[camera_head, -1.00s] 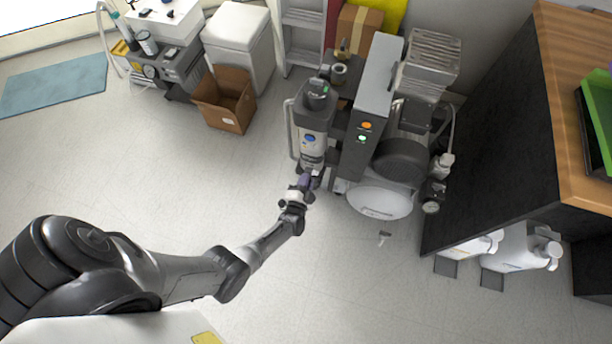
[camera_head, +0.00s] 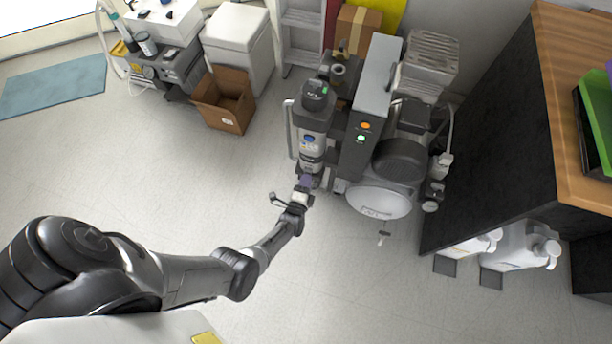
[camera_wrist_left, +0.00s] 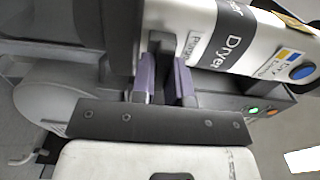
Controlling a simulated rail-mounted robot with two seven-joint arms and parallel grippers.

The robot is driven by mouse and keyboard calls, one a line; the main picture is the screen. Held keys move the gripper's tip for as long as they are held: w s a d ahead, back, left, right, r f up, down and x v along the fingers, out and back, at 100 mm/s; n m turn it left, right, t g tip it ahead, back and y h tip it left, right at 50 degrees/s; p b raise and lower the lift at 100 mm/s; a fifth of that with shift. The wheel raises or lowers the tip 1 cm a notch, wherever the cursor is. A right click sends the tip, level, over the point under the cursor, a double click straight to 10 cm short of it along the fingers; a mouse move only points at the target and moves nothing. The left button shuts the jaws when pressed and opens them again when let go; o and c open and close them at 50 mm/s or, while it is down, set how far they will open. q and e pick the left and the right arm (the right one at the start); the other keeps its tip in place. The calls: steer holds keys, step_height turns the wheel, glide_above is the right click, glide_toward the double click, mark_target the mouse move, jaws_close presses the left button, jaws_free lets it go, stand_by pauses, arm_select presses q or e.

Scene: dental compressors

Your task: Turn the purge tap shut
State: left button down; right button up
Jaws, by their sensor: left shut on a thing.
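The dryer column (camera_head: 313,118) stands upright on the left side of the compressor unit in the head view. In the left wrist view its white body with the "Dryer" label (camera_wrist_left: 232,38) fills the top. My left gripper (camera_head: 306,181) is at the dryer's lower end. In the left wrist view its two purple-padded fingers (camera_wrist_left: 166,82) are close together, shut on the purge tap (camera_wrist_left: 162,44) under the dryer. The tap is small and mostly hidden between the fingers, so its angle cannot be told. My right gripper is in neither view.
The compressor's white tank end (camera_head: 378,201) and dark motor (camera_head: 402,160) are just right of the gripper. An open cardboard box (camera_head: 224,100) stands on the floor at the back left. A wooden-topped counter (camera_head: 575,90) is at the right. The floor left of the dryer is clear.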

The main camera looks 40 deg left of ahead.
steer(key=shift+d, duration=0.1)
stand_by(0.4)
arm_select(q)
steer(key=c, duration=1.1)
jaws_free()
